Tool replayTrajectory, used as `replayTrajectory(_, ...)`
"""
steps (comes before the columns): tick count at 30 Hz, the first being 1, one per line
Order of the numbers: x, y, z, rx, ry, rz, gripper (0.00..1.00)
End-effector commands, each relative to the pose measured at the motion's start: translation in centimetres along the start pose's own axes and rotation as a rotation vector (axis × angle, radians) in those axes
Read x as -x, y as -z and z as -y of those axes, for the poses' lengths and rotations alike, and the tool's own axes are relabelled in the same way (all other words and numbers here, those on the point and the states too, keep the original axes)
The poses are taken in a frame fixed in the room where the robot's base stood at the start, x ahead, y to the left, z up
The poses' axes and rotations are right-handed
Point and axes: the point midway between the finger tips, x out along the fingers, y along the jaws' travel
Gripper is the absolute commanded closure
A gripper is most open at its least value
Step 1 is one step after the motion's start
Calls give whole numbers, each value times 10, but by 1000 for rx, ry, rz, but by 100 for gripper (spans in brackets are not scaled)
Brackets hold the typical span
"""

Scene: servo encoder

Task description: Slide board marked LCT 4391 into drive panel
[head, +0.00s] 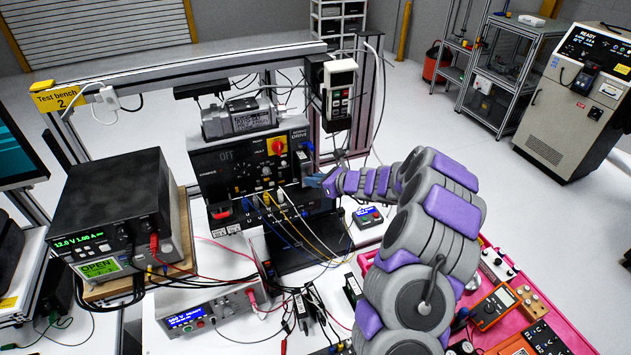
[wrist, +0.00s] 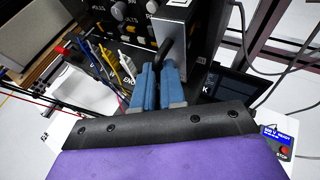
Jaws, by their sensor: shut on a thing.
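The drive panel (head: 232,160) is a black upright unit with knobs, a red-and-yellow switch and coloured leads, at the middle of the bench. My gripper (head: 316,181) is at its right side. In the wrist view my blue fingers (wrist: 158,88) are shut on the black handle of a grey-faced board (wrist: 174,34). The board also shows in the head view (head: 305,161), upright at the panel's right end. It appears lined up with the panel there; how deep it sits is hidden. Its marking is not readable in either view.
Several dark modules, such as one (head: 353,288), stand at the bench front among loose cables. Yellow, white and blue leads (head: 290,220) hang in front of the panel, left of my fingers. A small blue-screen device (head: 368,216) lies right of them. A pendant (head: 339,95) hangs above.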

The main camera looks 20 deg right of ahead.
Motion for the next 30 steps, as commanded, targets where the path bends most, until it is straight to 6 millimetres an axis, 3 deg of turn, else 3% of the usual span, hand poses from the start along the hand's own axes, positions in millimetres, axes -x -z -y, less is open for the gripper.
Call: replayTrajectory(30, -36, -15, 24, 1, -2, 1, 100)
